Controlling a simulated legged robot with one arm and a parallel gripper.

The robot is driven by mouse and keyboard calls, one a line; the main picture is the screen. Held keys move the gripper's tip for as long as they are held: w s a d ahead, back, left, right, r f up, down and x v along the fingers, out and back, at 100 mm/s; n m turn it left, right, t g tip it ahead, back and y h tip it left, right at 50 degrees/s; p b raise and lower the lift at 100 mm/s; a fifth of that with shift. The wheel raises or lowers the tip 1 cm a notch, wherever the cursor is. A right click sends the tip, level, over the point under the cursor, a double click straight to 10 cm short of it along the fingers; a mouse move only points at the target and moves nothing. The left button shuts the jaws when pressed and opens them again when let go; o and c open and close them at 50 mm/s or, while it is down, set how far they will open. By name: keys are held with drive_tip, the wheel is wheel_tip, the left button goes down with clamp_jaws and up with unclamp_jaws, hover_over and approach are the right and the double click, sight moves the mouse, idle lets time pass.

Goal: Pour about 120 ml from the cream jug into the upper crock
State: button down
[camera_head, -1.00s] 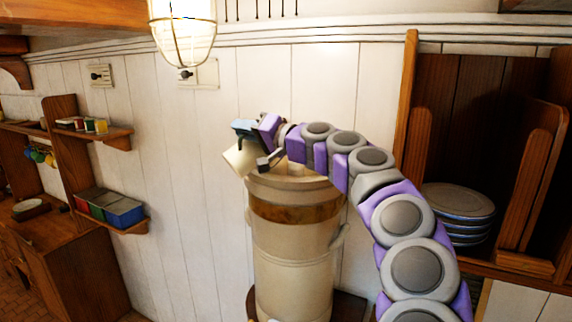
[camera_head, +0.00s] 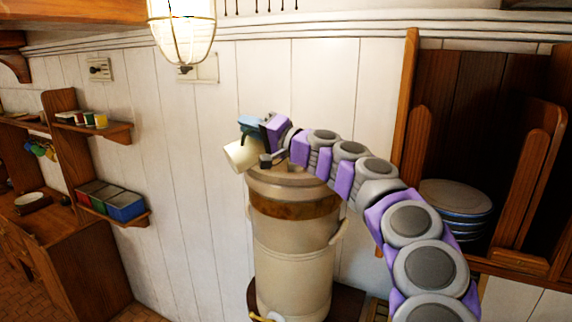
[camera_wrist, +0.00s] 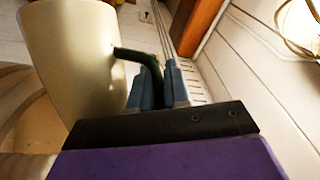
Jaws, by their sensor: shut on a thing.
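The cream jug (camera_head: 242,155) is pale, with a dark green handle (camera_wrist: 128,56). My gripper (camera_head: 250,127) is shut on that handle; its blue fingers (camera_wrist: 160,85) show in the wrist view. The jug is tilted at the left rim of the upper crock (camera_head: 293,229), a tall beige crock with a brown band, stacked on a lower section. In the wrist view the jug (camera_wrist: 75,50) fills the upper left, and the crock's rim (camera_wrist: 22,92) shows below it. The jug's contents are hidden, and no stream is visible.
A caged lamp (camera_head: 183,35) hangs above left. A wooden rack with stacked plates (camera_head: 455,197) stands on the right, close to my arm. Wall shelves with coloured tins (camera_head: 125,206) are on the left. The white wall is behind the crock.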

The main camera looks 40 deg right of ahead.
drive_tip(key=shift+s+d+m+t, duration=0.15)
drive_tip(key=shift+d+m+t, duration=0.25)
drive_tip(key=shift+d+m, duration=0.2)
drive_tip(key=shift+s, duration=0.35)
drive_tip(key=shift+s, duration=0.2)
drive_tip(key=shift+s+d+f+m, duration=0.1)
drive_tip(key=shift+s+d+m, duration=0.05)
drive_tip(key=shift+d+m, duration=0.15)
drive_tip(key=shift+s+d+r+m+t+h, duration=0.1)
drive_tip(key=shift+d+r+m+t+h, duration=0.2)
drive_tip(key=shift+d+m+t, duration=0.25)
idle(1.8)
drive_tip(key=shift+a+f, duration=0.1)
